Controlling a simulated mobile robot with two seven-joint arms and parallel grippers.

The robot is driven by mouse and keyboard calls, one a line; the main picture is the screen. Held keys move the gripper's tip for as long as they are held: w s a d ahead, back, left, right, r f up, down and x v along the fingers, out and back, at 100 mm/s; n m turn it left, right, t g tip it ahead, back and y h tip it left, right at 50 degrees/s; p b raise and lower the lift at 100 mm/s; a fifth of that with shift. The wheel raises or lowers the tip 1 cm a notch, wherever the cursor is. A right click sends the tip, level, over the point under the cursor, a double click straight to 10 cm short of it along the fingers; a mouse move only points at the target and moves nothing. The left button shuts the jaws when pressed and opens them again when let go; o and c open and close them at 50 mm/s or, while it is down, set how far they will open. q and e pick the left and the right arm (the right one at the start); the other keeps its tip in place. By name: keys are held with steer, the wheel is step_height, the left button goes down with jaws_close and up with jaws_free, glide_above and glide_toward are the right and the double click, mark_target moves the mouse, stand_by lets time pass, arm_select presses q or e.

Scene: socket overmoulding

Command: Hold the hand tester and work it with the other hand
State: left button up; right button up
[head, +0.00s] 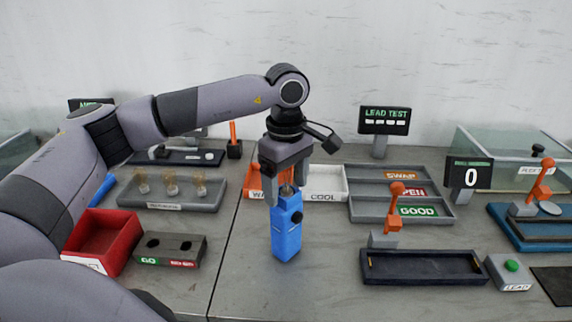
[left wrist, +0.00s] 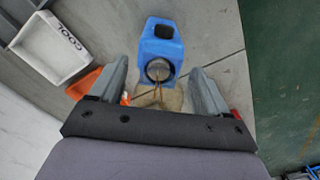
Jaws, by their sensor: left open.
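The blue hand tester (head: 286,235) stands roughly upright near the middle of the bench, with a black knob on its side. My left gripper (head: 287,188) points down at its top, open, with a finger on either side of the upper end. In the left wrist view the tester (left wrist: 163,36) shows between and beyond the open fingers, with a round metal fitting and thin brass-coloured prongs at its near end. Gaps show between it and both fingers there. Whether its base touches the bench I cannot tell. My right gripper is not in view.
Behind the tester is the white COOL tray (head: 323,194). A red bin (head: 100,245) and a grey GO gauge block (head: 170,262) stand left. Right are a dark tray with an orange lever clamp (head: 396,195) and a green button box (head: 511,265). The front-middle bench is clear.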

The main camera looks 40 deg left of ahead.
arm_select(q)
steer(key=shift+f, duration=0.5)
steer(key=shift+c, duration=0.3)
steer(key=c, duration=1.1)
steer(key=shift+o, duration=0.2)
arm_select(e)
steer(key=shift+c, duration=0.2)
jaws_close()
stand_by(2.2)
